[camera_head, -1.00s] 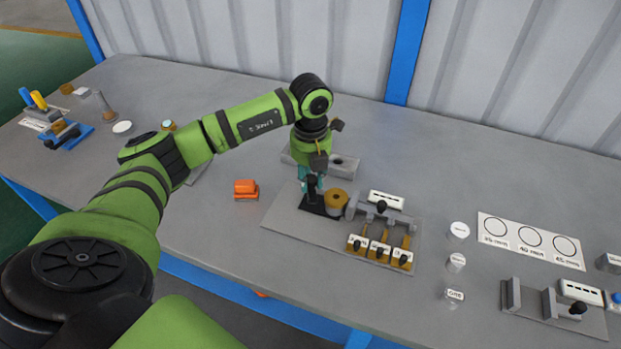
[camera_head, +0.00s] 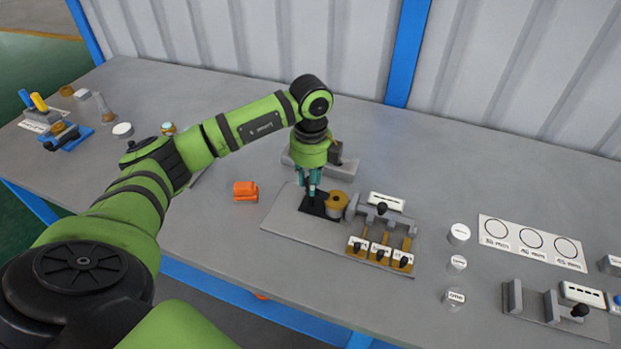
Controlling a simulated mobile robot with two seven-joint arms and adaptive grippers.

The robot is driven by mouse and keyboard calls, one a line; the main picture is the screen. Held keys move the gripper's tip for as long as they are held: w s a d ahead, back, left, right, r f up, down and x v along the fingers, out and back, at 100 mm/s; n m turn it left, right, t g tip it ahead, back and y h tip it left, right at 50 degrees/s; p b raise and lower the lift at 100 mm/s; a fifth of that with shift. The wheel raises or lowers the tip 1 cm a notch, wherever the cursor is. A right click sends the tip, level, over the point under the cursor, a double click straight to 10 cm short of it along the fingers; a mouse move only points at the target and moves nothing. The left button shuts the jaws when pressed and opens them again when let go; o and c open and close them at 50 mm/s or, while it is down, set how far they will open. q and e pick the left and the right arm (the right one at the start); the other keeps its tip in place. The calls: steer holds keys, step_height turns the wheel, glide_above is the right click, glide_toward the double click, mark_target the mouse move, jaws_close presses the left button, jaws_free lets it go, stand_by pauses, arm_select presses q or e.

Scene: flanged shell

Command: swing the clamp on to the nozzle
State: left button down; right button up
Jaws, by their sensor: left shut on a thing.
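My left gripper (camera_head: 312,192) points down over a small black base (camera_head: 314,206) on the grey plate (camera_head: 288,226). It is shut on a small dark part there, apparently the clamp; its fingers hide most of it. Right beside the fingertips stands a round brass-coloured piece (camera_head: 337,202), probably the nozzle end of the shell. I cannot tell whether the clamp touches it. My right gripper is not in view.
A grey block (camera_head: 349,168) stands behind the gripper. An orange object (camera_head: 245,191) lies left of the plate, with bare table around it.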

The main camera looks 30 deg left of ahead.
arm_select(q)
steer(key=shift+n, duration=0.7)
steer(key=c, duration=1)
jaws_free()
steer(key=shift+r, duration=0.2)
step_height(320, 180, up, 12)
steer(key=shift+f, duration=0.2)
